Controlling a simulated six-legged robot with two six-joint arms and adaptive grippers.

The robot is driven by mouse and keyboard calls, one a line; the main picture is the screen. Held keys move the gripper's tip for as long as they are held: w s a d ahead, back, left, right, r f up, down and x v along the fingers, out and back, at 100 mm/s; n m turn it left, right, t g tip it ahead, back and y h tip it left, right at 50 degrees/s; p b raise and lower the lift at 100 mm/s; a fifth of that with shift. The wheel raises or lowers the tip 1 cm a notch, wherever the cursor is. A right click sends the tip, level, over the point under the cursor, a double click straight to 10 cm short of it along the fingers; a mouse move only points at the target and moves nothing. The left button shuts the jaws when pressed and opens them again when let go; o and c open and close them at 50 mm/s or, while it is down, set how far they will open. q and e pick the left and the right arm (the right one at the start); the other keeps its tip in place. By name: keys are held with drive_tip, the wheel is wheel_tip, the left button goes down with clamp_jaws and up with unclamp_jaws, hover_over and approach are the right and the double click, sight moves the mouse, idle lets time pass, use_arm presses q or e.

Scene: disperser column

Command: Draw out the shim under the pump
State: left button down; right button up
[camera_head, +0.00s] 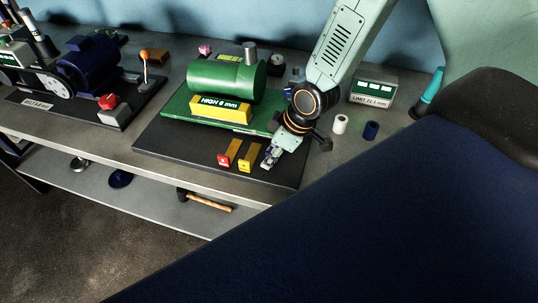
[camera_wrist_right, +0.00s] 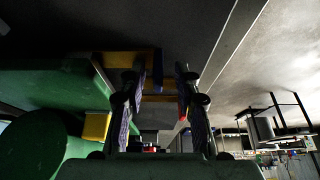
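The green pump (camera_head: 226,78) sits on a green plate (camera_head: 185,118) over a black base (camera_head: 160,145). A yellow block (camera_head: 222,108) marked "HIGH 6 mm" stands at its front. My right gripper (camera_head: 268,160) is low, just right of the yellow tag. In the right wrist view its fingers (camera_wrist_right: 161,72) are apart, with brass strips (camera_wrist_right: 128,60) near and beyond them; contact cannot be told. My left gripper is out of view.
A blue motor (camera_head: 90,62) on its own base stands at the left, with a red knob (camera_head: 108,101) and an orange-topped lever (camera_head: 145,66). A white cylinder (camera_head: 340,124) and a blue one (camera_head: 371,130) stand right of my arm. A hammer (camera_head: 208,202) lies on the lower shelf.

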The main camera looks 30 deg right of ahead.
drive_tip(key=shift+w, duration=0.25)
drive_tip(key=shift+c, duration=0.9)
drive_tip(key=shift+s+d, duration=0.1)
drive_tip(key=shift+s, duration=0.15)
clamp_jaws()
